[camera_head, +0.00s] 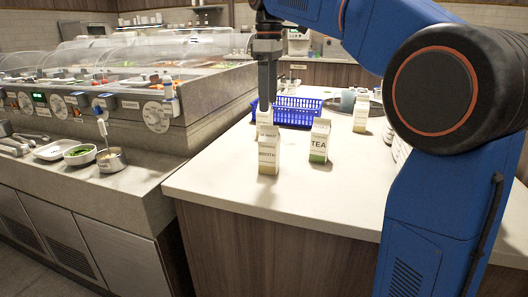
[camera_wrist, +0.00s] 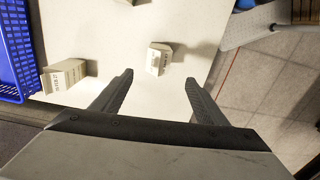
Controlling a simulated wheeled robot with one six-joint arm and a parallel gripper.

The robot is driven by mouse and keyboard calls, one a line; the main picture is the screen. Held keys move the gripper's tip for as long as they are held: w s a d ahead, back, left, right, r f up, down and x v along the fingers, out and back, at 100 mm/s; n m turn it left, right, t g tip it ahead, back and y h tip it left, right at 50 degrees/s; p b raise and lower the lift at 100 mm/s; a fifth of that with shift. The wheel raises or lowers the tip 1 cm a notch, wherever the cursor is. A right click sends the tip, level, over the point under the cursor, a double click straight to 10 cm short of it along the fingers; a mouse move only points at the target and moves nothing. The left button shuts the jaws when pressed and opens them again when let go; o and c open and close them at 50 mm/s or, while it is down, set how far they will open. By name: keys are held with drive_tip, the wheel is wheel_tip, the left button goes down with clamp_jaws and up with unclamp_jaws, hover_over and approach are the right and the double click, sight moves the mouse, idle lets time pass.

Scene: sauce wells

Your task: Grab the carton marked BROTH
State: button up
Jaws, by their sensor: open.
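A cream carton with a tan base, its label reading BROTH (camera_head: 268,152), stands upright near the front left of the counter in the head view. My gripper (camera_head: 264,103) points down behind and above it, over another pale carton (camera_head: 264,119) that it partly overlaps. In the wrist view my gripper's two fingers (camera_wrist: 159,80) are spread with nothing between them. Beyond the fingertips a carton (camera_wrist: 158,60) stands, and another (camera_wrist: 65,75) is beside the basket; their labels are too small to read surely. I cannot pick out the BROTH carton in the wrist view.
A carton marked TEA (camera_head: 319,142) stands right of the BROTH carton. Another carton (camera_head: 361,114) is farther back right. A blue basket (camera_head: 292,112) lies behind. The pale counter (camera_head: 230,182) is clear in front. A sauce station with clear covers (camera_head: 205,95) runs along the left.

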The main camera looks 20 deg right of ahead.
sight(268, 131)
wheel_tip(268, 131, down, 11)
drive_tip(key=shift+r, duration=0.1)
drive_tip(key=shift+d+f, duration=0.2)
drive_tip(key=shift+f, duration=3)
